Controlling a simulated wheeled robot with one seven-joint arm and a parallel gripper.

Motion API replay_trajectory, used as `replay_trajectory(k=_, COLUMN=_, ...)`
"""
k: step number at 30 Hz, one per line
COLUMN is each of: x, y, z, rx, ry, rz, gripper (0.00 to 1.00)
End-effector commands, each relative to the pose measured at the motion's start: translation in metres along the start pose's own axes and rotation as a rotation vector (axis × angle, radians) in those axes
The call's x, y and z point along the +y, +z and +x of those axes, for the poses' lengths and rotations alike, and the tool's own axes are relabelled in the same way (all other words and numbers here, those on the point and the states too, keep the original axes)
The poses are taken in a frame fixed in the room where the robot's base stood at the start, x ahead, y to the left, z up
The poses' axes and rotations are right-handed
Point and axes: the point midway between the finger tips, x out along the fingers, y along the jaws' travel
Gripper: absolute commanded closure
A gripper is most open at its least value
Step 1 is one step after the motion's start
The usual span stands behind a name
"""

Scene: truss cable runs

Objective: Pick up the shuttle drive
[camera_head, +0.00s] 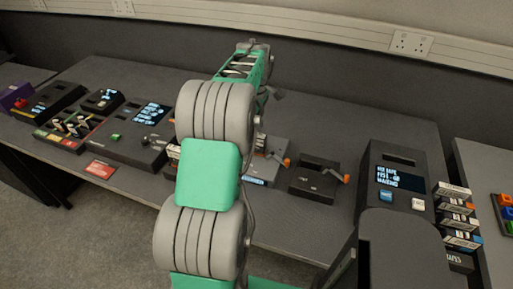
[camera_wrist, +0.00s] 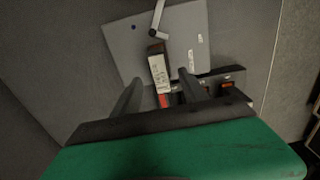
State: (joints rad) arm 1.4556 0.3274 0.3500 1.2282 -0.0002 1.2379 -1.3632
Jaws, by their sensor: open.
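In the wrist view my gripper (camera_wrist: 159,77) is open, its two dark fingers apart. A small upright block with a white printed label (camera_wrist: 159,72) and a brown-black top shows between and just beyond the fingertips. It may be the shuttle drive, but I cannot read the label. I cannot tell whether the fingers touch it. It stands beside a flat grey plate (camera_wrist: 185,25) with a crank-like lever (camera_wrist: 157,20). Dark slots with a red-orange mark (camera_wrist: 228,86) lie to its right, and a red patch shows near the palm. In the head view my arm hides the gripper and this spot.
A dark crank box (camera_head: 318,180) stands right of my arm. Beyond it are a screen console (camera_head: 400,180) reading "waiting" and a stack of labelled cartridges (camera_head: 455,215). Several consoles (camera_head: 130,125) fill the left bench. The back of the grey bench (camera_head: 330,125) is clear.

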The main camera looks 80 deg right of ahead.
Motion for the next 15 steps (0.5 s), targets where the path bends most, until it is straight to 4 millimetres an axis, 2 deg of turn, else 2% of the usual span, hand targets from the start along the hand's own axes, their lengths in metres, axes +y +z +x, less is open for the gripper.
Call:
replay_trajectory(k=12, x=-0.001, y=0.003, z=0.064, rx=0.0, ry=-0.002, rz=0.001, gripper=0.49)
replay_trajectory(k=15, x=-0.001, y=0.003, z=0.07, rx=0.0, ry=0.001, rz=0.001, gripper=0.49)
